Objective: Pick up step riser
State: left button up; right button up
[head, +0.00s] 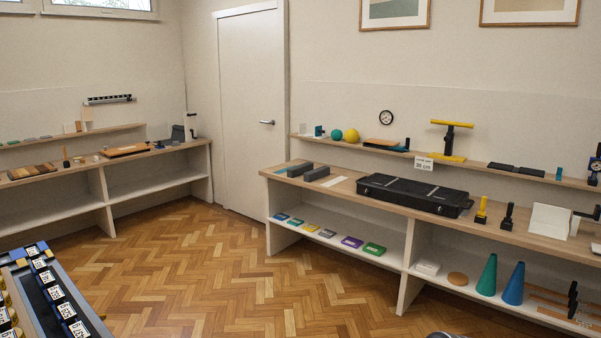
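No thing in the head view is clearly marked as the step riser. Two dark grey blocks (299,169) lie side by side at the left end of the right-hand counter. A long black case-like box (415,194) lies on the middle of the same counter, right of the blocks. A small white sign (423,163) reading "20 cm" hangs just above and behind the black box; its upper line is too small to read. Neither of my grippers is in view, and nothing is seen touching these things.
The right-hand counter (362,199) has a lower shelf with coloured flat packs (352,242), a green cone (487,275) and a blue cone (514,284). A rack with labelled bins (57,291) stands at lower left. The parquet floor (225,275) between is clear. A white door (250,110) is shut.

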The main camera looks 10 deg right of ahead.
aim_at(298, 170)
jog(key=i+l+z, duration=0.6)
jog(key=i+z, duration=0.15)
jog(key=i+l, duration=0.15)
jog(key=i, duration=0.35)
jog(key=i+l+z, duration=0.15)
jog(key=i, duration=0.35)
jog(key=i+u, duration=0.45)
jog(key=i+l+u, duration=0.15)
jog(key=i+u, duration=0.35)
jog(key=i+j+u, duration=0.1)
jog(key=i, duration=0.55)
jog(key=i+j+u, duration=0.1)
jog(key=i, duration=0.5)
jog(key=i+j+z, duration=0.1)
jog(key=i+z, duration=0.3)
jog(key=i+j+z, duration=0.2)
jog(key=z, duration=0.15)
jog(key=i+j+z, duration=0.65)
jog(key=z, duration=0.15)
jog(key=i+j+z, duration=0.15)
jog(key=j+z, duration=0.15)
jog(key=j, duration=0.25)
jog(key=i+j+z, duration=0.15)
jog(key=j, duration=0.15)
